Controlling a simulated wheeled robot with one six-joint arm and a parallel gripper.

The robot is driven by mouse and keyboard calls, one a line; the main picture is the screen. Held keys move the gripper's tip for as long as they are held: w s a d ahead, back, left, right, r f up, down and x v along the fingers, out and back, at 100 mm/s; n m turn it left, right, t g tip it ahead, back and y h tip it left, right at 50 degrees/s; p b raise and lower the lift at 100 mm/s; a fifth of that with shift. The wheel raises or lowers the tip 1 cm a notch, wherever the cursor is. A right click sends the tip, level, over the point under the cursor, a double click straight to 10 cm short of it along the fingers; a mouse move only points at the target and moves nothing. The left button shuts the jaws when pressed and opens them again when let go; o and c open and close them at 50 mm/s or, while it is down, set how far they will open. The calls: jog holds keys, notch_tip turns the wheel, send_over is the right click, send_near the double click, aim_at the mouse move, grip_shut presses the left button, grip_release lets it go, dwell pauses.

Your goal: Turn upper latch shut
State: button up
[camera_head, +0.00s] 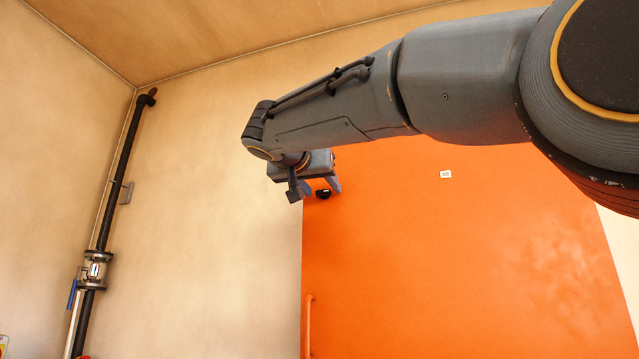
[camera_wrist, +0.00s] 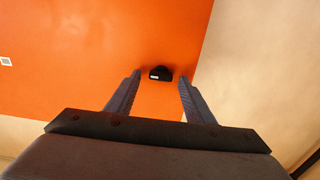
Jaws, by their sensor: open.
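The upper latch (camera_head: 323,194) is a small black piece near the upper left edge of the orange door (camera_head: 450,250). In the wrist view the latch (camera_wrist: 160,73) is a dark rounded block with a small pale mark, close to the door's edge. My gripper (camera_head: 315,197) is open at the latch's height in the head view. In the wrist view its two fingers (camera_wrist: 159,81) reach toward the latch, one on each side, with the latch in the gap near the tips. I cannot tell whether either finger touches it.
An orange handle (camera_head: 308,325) stands at the door's left edge, lower down. A small white tag (camera_head: 446,174) is on the door. A dark pipe (camera_head: 117,190) with a blue-levered valve (camera_head: 95,270) runs up the left wall. The beige wall (camera_head: 210,220) between is bare.

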jog(key=c, duration=1)
jog(key=shift+c, duration=0.2)
jog(key=shift+n, duration=0.3)
jog(key=n+b, duration=0.2)
jog(key=shift+a+f+n, duration=0.1)
jog(key=shift+n, duration=0.3)
jog(key=n+b, duration=0.1)
jog(key=n, duration=0.4)
jog(key=shift+a, duration=0.1)
jog(key=n, duration=0.5)
jog(key=shift+f+n+p, duration=0.1)
jog(key=shift+n+p, duration=0.65)
jog(key=shift+n, duration=1.45)
